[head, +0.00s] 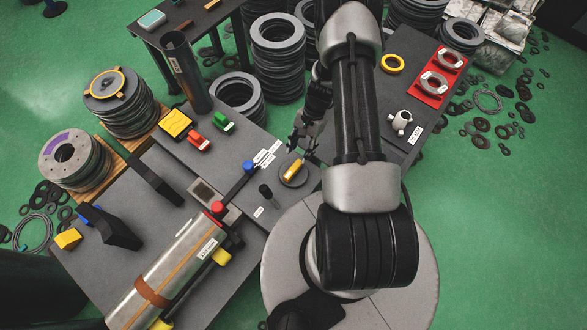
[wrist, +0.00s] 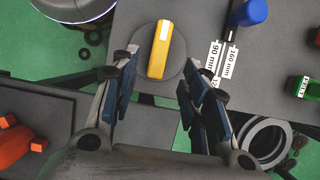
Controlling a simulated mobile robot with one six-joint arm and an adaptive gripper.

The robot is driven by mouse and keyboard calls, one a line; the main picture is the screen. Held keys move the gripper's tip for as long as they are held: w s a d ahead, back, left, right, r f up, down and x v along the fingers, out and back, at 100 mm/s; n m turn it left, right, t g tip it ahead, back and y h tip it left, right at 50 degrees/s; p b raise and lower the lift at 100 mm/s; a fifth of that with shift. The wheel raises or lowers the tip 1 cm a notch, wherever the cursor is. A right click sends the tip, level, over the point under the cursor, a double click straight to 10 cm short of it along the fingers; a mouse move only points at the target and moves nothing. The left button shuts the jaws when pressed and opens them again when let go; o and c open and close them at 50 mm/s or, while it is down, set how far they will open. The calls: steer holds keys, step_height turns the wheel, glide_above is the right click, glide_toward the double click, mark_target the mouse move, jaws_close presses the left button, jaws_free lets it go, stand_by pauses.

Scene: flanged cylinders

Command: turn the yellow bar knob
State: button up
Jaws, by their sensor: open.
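The yellow bar knob (head: 293,169) sits on a round dark disc (head: 302,180) on the grey table, near my base. In the wrist view the knob (wrist: 159,49) is upright in the picture, with a white patch at its upper end, on the disc (wrist: 177,68). My gripper (head: 302,145) is open and empty just beyond the knob in the head view. In the wrist view my gripper (wrist: 153,75) has its two fingers spread wide, with the knob ahead, between their lines. No contact with the knob shows.
A blue knob (wrist: 249,12) on a slider with 90 mm and 160 mm labels (wrist: 214,62) is close by. A black peg (head: 266,191) stands left of the disc. Red (head: 197,141) and green (head: 223,122) blocks lie farther left. A metal cylinder (head: 170,275) lies at the front left.

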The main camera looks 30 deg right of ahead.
mark_target(294, 168)
steer(key=b+x, duration=0.2)
steer(key=x, duration=0.8)
jaws_close()
